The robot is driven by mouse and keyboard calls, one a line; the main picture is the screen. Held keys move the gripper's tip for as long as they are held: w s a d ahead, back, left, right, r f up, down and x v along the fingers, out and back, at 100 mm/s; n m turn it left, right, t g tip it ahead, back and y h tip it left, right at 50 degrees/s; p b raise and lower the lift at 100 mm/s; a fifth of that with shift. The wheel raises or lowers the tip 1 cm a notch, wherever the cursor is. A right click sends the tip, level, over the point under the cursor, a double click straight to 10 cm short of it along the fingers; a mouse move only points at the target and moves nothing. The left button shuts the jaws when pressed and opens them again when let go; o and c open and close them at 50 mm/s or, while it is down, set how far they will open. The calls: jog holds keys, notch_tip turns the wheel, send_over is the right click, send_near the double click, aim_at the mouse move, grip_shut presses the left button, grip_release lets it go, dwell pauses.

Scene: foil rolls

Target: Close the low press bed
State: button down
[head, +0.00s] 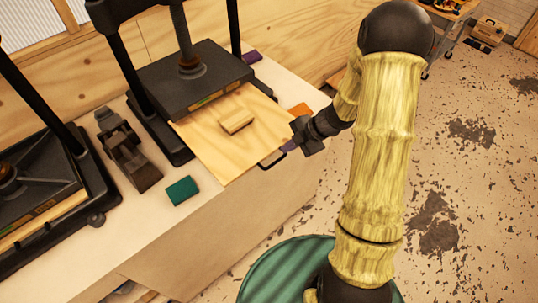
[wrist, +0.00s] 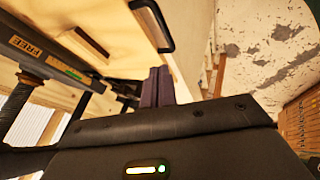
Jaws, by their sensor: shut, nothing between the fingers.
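The light wooden press bed (head: 215,150) sticks out from the middle press (head: 190,75) toward the bench's front edge. My gripper (head: 300,138) is beside the bed's right front corner, near the handle. In the wrist view its fingers (wrist: 158,86) are together, with nothing between them, apart from the handle. Whether the gripper touches the bed's edge cannot be told.
Another black press (head: 40,190) stands at the left, its bed under the plate. An orange block (head: 300,109) is behind my gripper. The floor at the right is open.

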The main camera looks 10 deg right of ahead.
jog(key=shift+f, duration=0.1)
jog(key=x, duration=1)
jog(key=shift+p, duration=0.3)
